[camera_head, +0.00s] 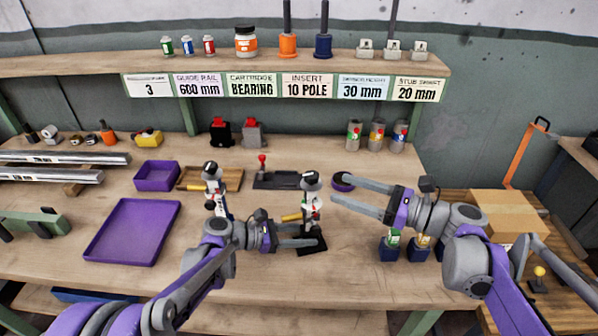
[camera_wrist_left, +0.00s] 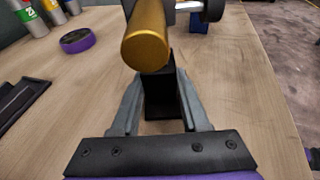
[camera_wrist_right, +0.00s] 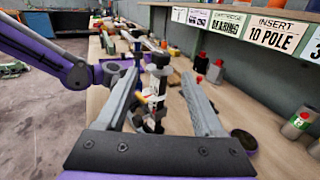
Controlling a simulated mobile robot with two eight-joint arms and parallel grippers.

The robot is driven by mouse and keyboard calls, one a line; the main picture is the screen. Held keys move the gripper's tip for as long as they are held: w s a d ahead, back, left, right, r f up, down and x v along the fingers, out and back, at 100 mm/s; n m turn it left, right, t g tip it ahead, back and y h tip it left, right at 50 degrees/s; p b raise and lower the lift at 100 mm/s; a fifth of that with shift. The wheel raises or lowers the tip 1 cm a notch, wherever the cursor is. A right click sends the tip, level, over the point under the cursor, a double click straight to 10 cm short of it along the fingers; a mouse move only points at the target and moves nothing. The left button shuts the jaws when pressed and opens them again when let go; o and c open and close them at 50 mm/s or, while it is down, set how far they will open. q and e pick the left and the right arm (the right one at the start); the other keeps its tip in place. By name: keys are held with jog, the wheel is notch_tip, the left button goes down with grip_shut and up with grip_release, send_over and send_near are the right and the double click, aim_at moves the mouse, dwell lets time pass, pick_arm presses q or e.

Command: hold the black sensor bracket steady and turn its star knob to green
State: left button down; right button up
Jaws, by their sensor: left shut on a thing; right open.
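The black sensor bracket stands upright on its black foot (camera_head: 312,243) near the middle of the table, with a gold barrel (camera_head: 292,217) pointing left. A white part with red and green marks (camera_head: 311,206) sits on it, under a dark top (camera_head: 311,178). My left gripper (camera_head: 314,238) is shut on the bracket's black post (camera_wrist_left: 160,98), low down below the gold barrel. My right gripper (camera_head: 334,190) is open, to the right of the bracket's upper part. In the right wrist view the bracket (camera_wrist_right: 157,85) shows between and beyond the fingers. I cannot tell the knob's setting.
A similar bracket (camera_head: 213,187) stands to the left, near a purple tray (camera_head: 104,248) and a purple bin (camera_head: 156,163). Blue holders (camera_head: 389,253) stand below my right gripper. A red-handled black fixture (camera_head: 285,181) is behind.

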aim_at(312, 179)
jog(key=x, duration=1.2)
jog(key=shift+r, duration=0.15)
jog(key=shift+d, duration=0.1)
grip_shut()
